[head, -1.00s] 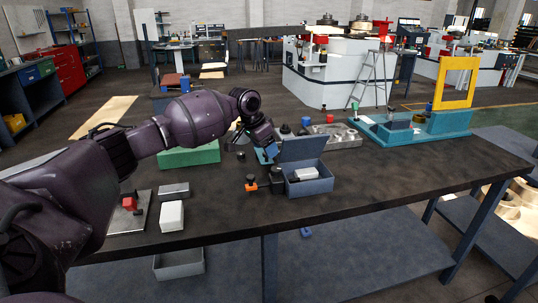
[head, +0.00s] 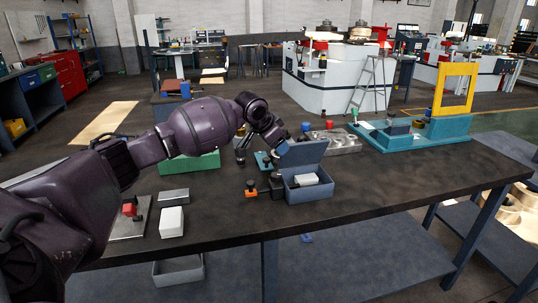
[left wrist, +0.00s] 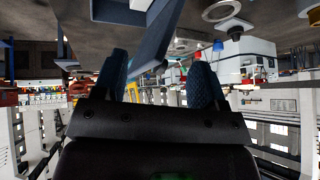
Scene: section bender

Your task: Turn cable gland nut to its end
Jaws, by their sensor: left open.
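A blue-grey box (head: 309,194) with its lid (head: 303,153) raised stands on the dark workbench, a white block (head: 305,180) inside it. A black fitting (head: 277,185) sits against or close to the box's left side, with an orange piece (head: 251,188) left of it. I cannot tell for sure which part is the cable gland nut. My left gripper (head: 282,147) is just behind and left of the raised lid, above the bench. My right gripper is out of view.
A green box (head: 190,163) lies behind my left arm. A white block (head: 172,221) and a plate with a red-topped clamp (head: 130,211) are at the left. A metal plate (head: 338,143) and a teal fixture (head: 400,137) stand behind right. The bench's front right is clear.

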